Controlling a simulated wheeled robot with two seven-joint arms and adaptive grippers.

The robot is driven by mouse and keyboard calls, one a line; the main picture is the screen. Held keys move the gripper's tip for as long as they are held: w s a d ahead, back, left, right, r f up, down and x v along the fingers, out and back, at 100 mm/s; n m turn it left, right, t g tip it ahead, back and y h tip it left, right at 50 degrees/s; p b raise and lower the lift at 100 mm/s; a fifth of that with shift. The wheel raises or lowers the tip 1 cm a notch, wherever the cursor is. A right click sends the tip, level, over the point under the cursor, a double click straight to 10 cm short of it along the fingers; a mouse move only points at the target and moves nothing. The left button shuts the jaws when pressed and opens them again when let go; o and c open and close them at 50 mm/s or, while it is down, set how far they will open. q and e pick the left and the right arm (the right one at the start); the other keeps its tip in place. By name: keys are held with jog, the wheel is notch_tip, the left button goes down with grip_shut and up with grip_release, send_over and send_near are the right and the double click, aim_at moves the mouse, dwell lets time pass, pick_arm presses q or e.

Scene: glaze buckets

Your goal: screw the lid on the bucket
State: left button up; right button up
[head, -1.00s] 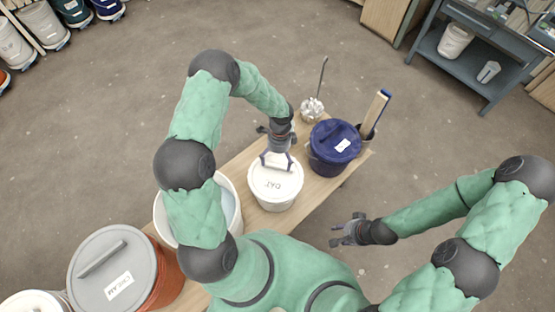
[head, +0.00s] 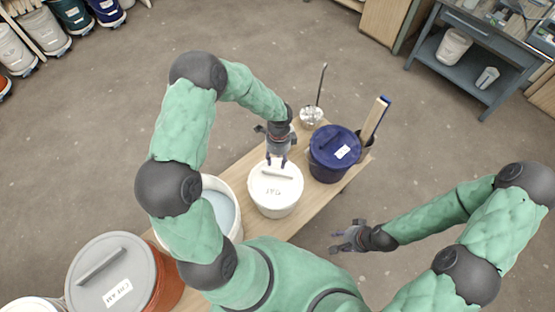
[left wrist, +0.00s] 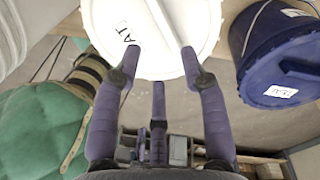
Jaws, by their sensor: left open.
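The white bucket (head: 276,208) stands upright on the wooden bench, with a white lid (head: 290,184) on top. The lid has a bar handle and a label reading OAT. My left gripper (head: 276,162) is open just above the far side of the lid, by the handle. In the left wrist view, its spread fingers (left wrist: 158,58) reach over the edge of the lid (left wrist: 108,22); they hold nothing. Whether they touch the lid is unclear. My right gripper (head: 340,235) is open and empty in front of the bench, away from the bucket.
A navy lidded bucket (head: 333,168) stands right of the white one, with a container of wooden tools (head: 374,118) behind. An open pale bucket (head: 230,190) and an orange bucket with grey lid (head: 108,265) stand left.

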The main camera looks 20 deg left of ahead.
aim_at(278, 172)
pick_arm(q)
jog(key=shift+s+d+r+t+b, duration=0.1)
jog(key=shift+r+t+b, duration=0.25)
jog(key=shift+r, duration=0.15)
jog(key=shift+s+d+r+t+b, duration=0.1)
jog(key=shift+r+t+b, duration=0.25)
jog(key=shift+r, duration=0.15)
jog(key=shift+f, duration=0.1)
jog(key=shift+f+b, duration=4.6)
jog(key=shift+f, duration=1.2)
grip_shut()
jog(key=shift+r, duration=0.1)
jog(key=shift+w, duration=0.1)
